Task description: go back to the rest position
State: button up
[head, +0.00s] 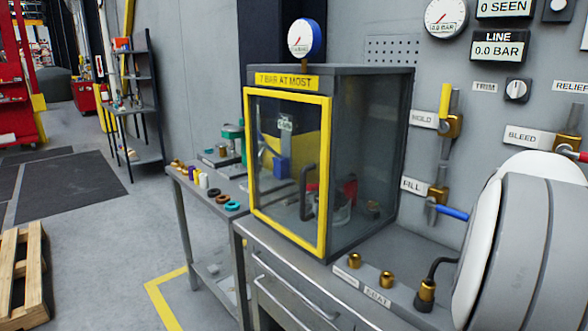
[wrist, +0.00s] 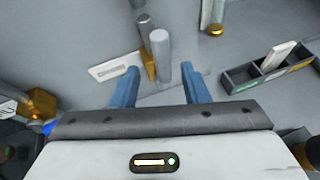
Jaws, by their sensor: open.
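My gripper (wrist: 160,76) is open in the wrist view, its two blue fingers spread apart. A grey round bar (wrist: 162,56) shows between and beyond the fingers, beside a brass fitting (wrist: 148,64) and a white label plate (wrist: 110,68). I cannot tell how far the bar is from the fingers. Nothing is seen held. In the head view a large white and grey part of my own arm fills the lower right, and the gripper itself is not visible there.
The yellow-framed cabinet (head: 325,170) stands shut on the bench. Brass fittings (head: 355,260) stand on the bench front. A divided tray (wrist: 240,80) is right in the wrist view.

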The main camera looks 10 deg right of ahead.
jog(key=w+a+f+m+y+p, duration=0.1)
jog(key=a+f+m+y, duration=0.15)
jog(key=a, duration=0.55)
jog(key=w+a+f+m+y+p, duration=0.1)
jog(key=a+m, duration=0.3)
jog(key=a, duration=0.3)
jog(key=w+a+f+m+y+p, duration=0.15)
jog(key=a+m, duration=0.25)
jog(key=a, duration=0.4)
jog(key=s+a+f+m+y, duration=0.2)
jog(key=s+a+m, duration=0.1)
jog(key=a, duration=0.5)
jog(key=s+a+f+m+y, duration=0.3)
jog(key=s+a, duration=0.1)
jog(key=a, duration=0.4)
jog(key=s+a+f+m+y+p, duration=0.1)
jog(key=s+a+f+m+y, duration=0.1)
jog(key=a, duration=0.7)
jog(key=shift+s+f+m+g+y, duration=0.4)
jog(key=shift+s+f+m, duration=0.1)
jog(key=shift+s+m, duration=0.35)
jog(key=shift+c, duration=0.5)
